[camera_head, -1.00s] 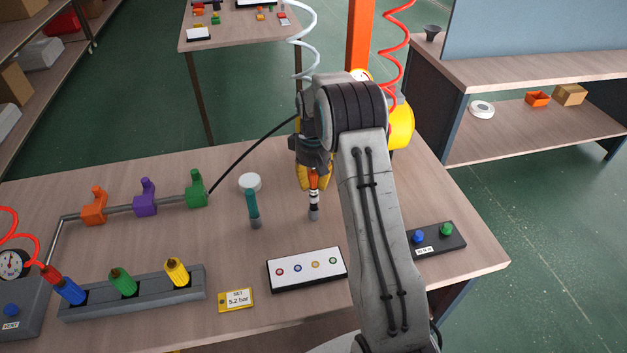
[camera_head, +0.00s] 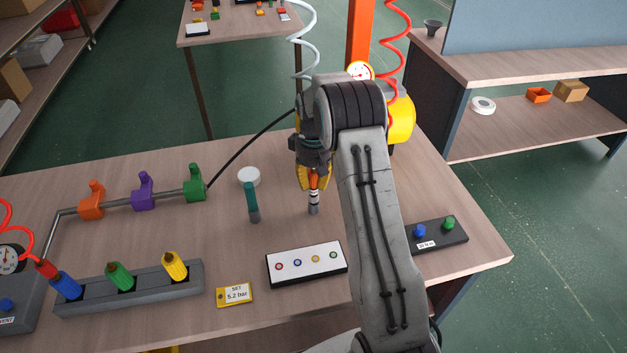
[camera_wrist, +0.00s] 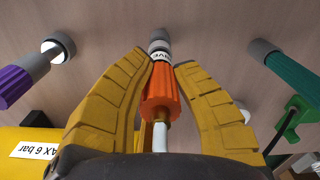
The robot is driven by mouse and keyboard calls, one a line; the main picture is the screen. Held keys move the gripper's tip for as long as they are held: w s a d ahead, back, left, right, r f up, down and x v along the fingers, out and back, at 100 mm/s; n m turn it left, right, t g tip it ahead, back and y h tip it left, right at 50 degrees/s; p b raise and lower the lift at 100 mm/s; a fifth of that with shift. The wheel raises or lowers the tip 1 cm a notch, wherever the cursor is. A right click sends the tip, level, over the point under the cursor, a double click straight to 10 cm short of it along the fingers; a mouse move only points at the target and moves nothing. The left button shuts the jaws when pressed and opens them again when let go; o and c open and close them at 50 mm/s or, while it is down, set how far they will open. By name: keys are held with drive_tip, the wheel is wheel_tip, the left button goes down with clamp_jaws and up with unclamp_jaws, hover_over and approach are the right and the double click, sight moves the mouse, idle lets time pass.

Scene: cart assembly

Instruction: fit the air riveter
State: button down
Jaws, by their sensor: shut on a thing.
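My gripper (camera_head: 314,180) is shut on an orange tool (camera_wrist: 160,90), with a yellow finger on each side of its body. The tool has a white band with partly readable lettering and a grey end. In the head view the held tool (camera_head: 313,200) hangs roughly upright with its grey end down. I cannot tell whether it touches the table. A teal tool (camera_head: 251,200) stands to its left, and shows at the right in the wrist view (camera_wrist: 290,68). A purple tool (camera_wrist: 30,75) is on the other side; my arm hides it in the head view.
A rail holds orange (camera_head: 91,202), purple (camera_head: 143,191) and green (camera_head: 195,184) hooked pieces. A black hose rises from the green one. A rack (camera_head: 130,290) holds coloured plugs. A white panel (camera_head: 306,264), pressure card (camera_head: 235,294), button box (camera_head: 436,234) and yellow tank (camera_head: 401,122) are nearby.

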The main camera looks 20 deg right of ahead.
drive_tip(key=shift+f, duration=0.4)
drive_tip(key=c, duration=1)
unclamp_jaws()
wheel_tip(320, 180, up, 11)
drive_tip(key=shift+w+r, duration=0.1)
drive_tip(key=shift+r, duration=0.4)
